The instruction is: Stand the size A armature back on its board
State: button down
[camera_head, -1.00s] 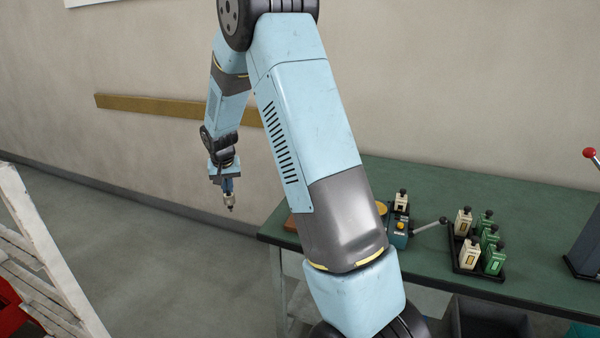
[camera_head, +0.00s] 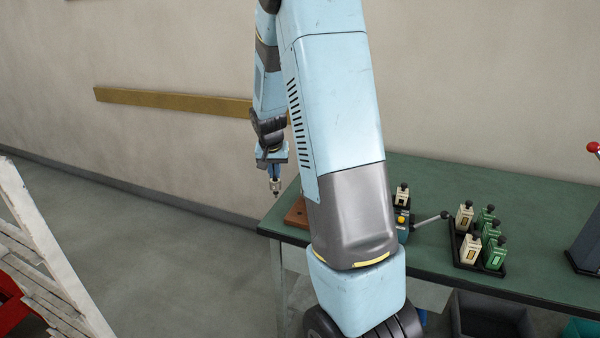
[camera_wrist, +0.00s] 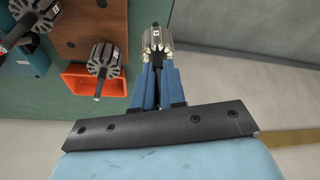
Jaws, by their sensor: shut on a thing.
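My gripper (camera_head: 273,174) is in the air, just left of the green bench's left end. In the wrist view its blue fingers (camera_wrist: 157,72) are shut on a dark, slotted armature (camera_wrist: 155,40) with a shaft and a small white tag. The tag's letter is too small to read surely. The armature hangs shaft down in the head view (camera_head: 275,187). The brown wooden board (camera_head: 297,215) lies on the bench's left end, partly hidden by my arm. In the wrist view the board (camera_wrist: 70,45) is left of the held armature.
An orange bin (camera_wrist: 88,82) with another armature (camera_wrist: 103,58) in or over it is beside the board. A further armature (camera_wrist: 27,17) sits upper left on a blue piece. The bench (camera_head: 450,190) carries a black tray (camera_head: 468,262) of cream and green blocks, right of my arm.

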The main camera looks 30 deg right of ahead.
jog(key=s+d+f+m, duration=0.1)
jog(key=s+d+f, duration=0.2)
jog(key=s+d, duration=0.2)
jog(key=shift+s+d+m, duration=0.25)
jog(key=shift+s+m, duration=0.05)
jog(key=shift+s, duration=0.45)
jog(key=shift+s+a+f, duration=0.1)
jog(key=shift+f, duration=1.45)
dwell(0.6)
jog(key=c, duration=1.1)
grip_release()
jog(key=shift+r, duration=0.15)
